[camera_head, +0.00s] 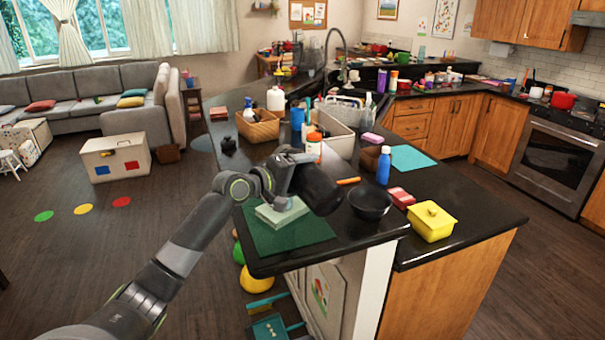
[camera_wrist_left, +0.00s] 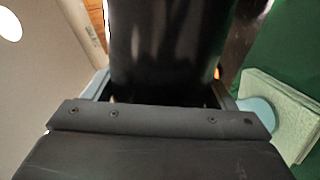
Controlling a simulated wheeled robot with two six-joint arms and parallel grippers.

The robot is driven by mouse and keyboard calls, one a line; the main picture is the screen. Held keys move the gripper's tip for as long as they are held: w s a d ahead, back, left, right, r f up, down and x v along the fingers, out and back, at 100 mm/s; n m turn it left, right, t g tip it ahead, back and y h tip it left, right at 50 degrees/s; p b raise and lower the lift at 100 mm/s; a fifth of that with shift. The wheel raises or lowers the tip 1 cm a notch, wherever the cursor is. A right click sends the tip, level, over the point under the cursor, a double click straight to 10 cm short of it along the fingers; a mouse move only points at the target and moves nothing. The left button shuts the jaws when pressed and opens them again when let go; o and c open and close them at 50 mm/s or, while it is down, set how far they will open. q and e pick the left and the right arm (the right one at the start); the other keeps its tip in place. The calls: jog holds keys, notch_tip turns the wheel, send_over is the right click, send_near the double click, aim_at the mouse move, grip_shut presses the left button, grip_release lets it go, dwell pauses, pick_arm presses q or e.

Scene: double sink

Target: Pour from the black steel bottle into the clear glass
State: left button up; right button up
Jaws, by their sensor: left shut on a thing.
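My left gripper (camera_head: 292,172) is above the near end of the dark island counter. It is shut on the black steel bottle (camera_head: 319,190), which is tilted, its lower right end close to a black bowl (camera_head: 371,201). In the left wrist view the bottle (camera_wrist_left: 165,50) fills the space between the fingers (camera_wrist_left: 165,95). I cannot make out the clear glass; the arm and bottle hide part of the counter. My right gripper is not in view.
A pale green folded cloth (camera_head: 281,214) lies on a dark green mat (camera_head: 300,238) below the gripper. An orange-capped white bottle (camera_head: 314,146) and bins are behind.

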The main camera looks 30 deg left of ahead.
pick_arm(q)
jog(key=shift+p, duration=0.55)
dwell(0.9)
notch_tip(320, 180, down, 3)
jog(key=m+y+b, duration=0.1)
jog(key=m+b, duration=0.2)
jog(key=b, duration=0.1)
jog(key=shift+w+t, duration=0.1)
jog(key=shift+t, duration=0.3)
jog(key=shift+f+m+b, duration=0.25)
jog(key=shift+m+b, duration=0.25)
jog(key=shift+b, duration=0.15)
notch_tip(320, 180, up, 3)
jog(key=m+t+b, duration=0.1)
jog(key=m, duration=0.3)
jog(key=shift+a+m+y+b, duration=0.1)
jog(key=shift+m+y+b, duration=0.2)
jog(key=shift+m+y, duration=0.1)
jog(key=m, duration=0.1)
jog(key=r+m+b, duration=0.1)
jog(key=shift+r+m+t+b, duration=0.25)
jog(key=shift+m+t+b, duration=0.05)
jog(key=r+m+b, duration=0.1)
jog(key=m, duration=0.1)
jog(key=shift+r+m, duration=0.3)
jog(key=shift+r, duration=0.05)
